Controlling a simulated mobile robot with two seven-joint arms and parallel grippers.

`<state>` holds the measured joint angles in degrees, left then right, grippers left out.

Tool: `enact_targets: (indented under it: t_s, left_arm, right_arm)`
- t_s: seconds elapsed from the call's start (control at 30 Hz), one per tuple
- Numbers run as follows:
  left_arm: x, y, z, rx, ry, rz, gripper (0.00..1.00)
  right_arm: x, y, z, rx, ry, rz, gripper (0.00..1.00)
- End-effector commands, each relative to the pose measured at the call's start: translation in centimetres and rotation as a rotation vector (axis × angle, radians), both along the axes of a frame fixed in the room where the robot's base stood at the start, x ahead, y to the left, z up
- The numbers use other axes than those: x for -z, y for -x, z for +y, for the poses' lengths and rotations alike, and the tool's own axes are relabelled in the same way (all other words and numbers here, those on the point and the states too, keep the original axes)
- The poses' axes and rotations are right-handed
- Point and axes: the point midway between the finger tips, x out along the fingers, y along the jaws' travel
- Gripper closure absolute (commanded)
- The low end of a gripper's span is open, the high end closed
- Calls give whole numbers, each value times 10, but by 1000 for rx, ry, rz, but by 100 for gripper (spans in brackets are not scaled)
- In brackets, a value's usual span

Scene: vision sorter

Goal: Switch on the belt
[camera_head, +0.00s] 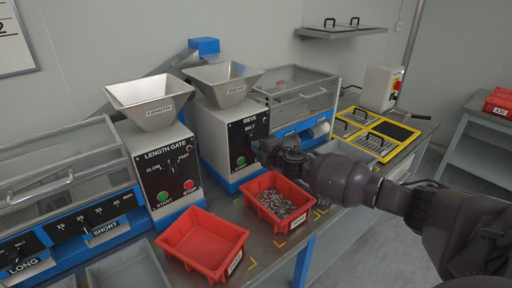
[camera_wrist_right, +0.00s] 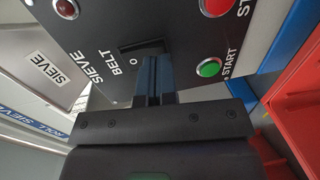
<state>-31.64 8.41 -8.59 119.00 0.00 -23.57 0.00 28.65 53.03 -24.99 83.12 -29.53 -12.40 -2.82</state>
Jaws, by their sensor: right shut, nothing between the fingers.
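The sieve machine (camera_head: 214,135) stands in the middle of the head view, with a black control panel (camera_head: 241,139) on its front. In the right wrist view the panel (camera_wrist_right: 190,45) carries a black rocker switch (camera_wrist_right: 140,48) beside the word BELT, with a 0 mark showing. A green START button (camera_wrist_right: 209,67) and a red button (camera_wrist_right: 214,5) sit to its right. My right gripper (camera_wrist_right: 154,72) is shut and empty, its fingertips at the switch and partly covering it. I cannot tell whether they touch. The right gripper also shows at the panel in the head view (camera_head: 264,150). My left gripper is not in view.
A red bin (camera_head: 291,226) of small metal parts stands below my right gripper, and an empty red bin (camera_head: 190,257) is to its left. The length gate machine (camera_head: 160,150) stands left of the sieve. Yellow-framed trays (camera_head: 362,149) lie on the right.

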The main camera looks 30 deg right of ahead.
Motion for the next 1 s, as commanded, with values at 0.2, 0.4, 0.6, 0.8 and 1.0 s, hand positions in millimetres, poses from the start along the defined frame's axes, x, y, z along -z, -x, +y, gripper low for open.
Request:
enact_targets:
  t_s: [0.2, 0.4, 0.6, 0.8, 1.0]
  left_arm:
    - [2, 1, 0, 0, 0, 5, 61]
    - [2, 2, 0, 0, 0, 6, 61]
    - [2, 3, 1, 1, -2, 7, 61]
    - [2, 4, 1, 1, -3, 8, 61]
    - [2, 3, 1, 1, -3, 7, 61]
  right_arm:
    - [1, -8, 1, 0, 0, 0, 100]
    - [0, -8, 1, 0, 0, -1, 100]
    - [1, -12, 1, 1, -2, -1, 100]
    - [1, -12, 1, 1, 1, -2, 100]
    - [2, -11, 0, 0, 1, -1, 100]
